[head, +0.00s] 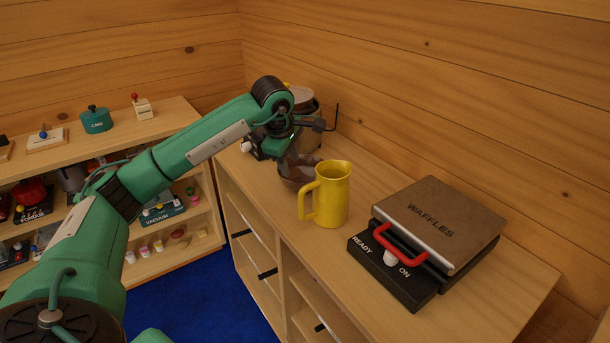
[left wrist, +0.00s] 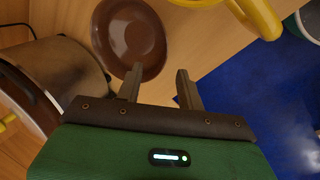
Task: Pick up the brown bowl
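The brown bowl (head: 288,180) stands on the wooden counter behind the yellow pitcher, which hides part of it. It also shows in the left wrist view (left wrist: 131,36), round and empty, near the top. My left gripper (left wrist: 158,78) is open, with its two fingers apart and nothing between them. One fingertip overlaps the bowl's near rim in that view; I cannot tell whether they touch. In the head view the left gripper is just above and behind the bowl, partly hidden by my arm. My right gripper is not in view.
The yellow pitcher (head: 331,196) stands close beside the bowl. A waffle maker (head: 440,222) with a red handle is farther right. A large pot (left wrist: 62,80) stands beside my left gripper. A shelf of toys (head: 150,130) is at left. A log wall backs the counter.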

